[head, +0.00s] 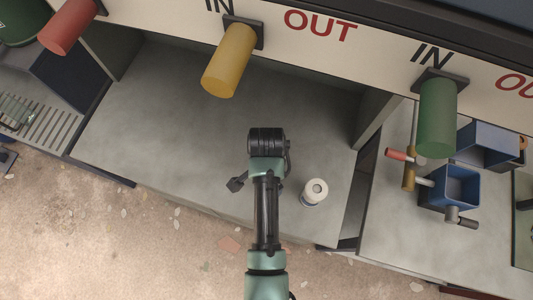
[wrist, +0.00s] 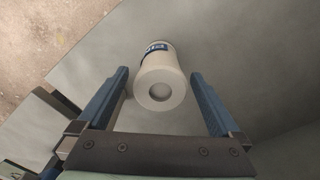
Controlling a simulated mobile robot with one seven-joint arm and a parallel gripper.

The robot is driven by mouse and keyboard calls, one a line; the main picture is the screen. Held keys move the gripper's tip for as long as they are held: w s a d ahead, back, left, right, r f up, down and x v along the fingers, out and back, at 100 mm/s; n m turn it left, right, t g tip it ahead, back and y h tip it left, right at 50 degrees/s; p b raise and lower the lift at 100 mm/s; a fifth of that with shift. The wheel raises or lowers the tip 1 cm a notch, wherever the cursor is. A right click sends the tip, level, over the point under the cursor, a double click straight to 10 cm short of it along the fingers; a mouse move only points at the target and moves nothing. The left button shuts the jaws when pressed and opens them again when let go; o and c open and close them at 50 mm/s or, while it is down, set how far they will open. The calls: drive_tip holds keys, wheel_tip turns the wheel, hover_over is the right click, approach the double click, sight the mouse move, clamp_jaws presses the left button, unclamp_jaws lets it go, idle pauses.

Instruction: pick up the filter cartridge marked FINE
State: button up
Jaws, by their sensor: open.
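A white cylindrical filter cartridge (head: 315,192) with a hole in its top stands on the grey counter, right of my arm in the head view. In the wrist view the cartridge (wrist: 161,85) shows a dark blue label with white letters, only partly readable. My gripper (wrist: 160,74) is open, with one blue finger on each side of the cartridge. Gaps show between the fingers and the cartridge, and it is not gripped. In the head view my arm hides most of the gripper.
The grey counter (head: 190,130) is otherwise clear. A yellow cylinder (head: 229,61) and a green cylinder (head: 437,117) jut from the panel above. A partition (head: 373,125) stands right of the cartridge. Blue bins (head: 455,187) are beyond it. The counter's front edge is close.

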drive_tip(key=shift+f, duration=1.2)
drive_tip(key=c, duration=1.5)
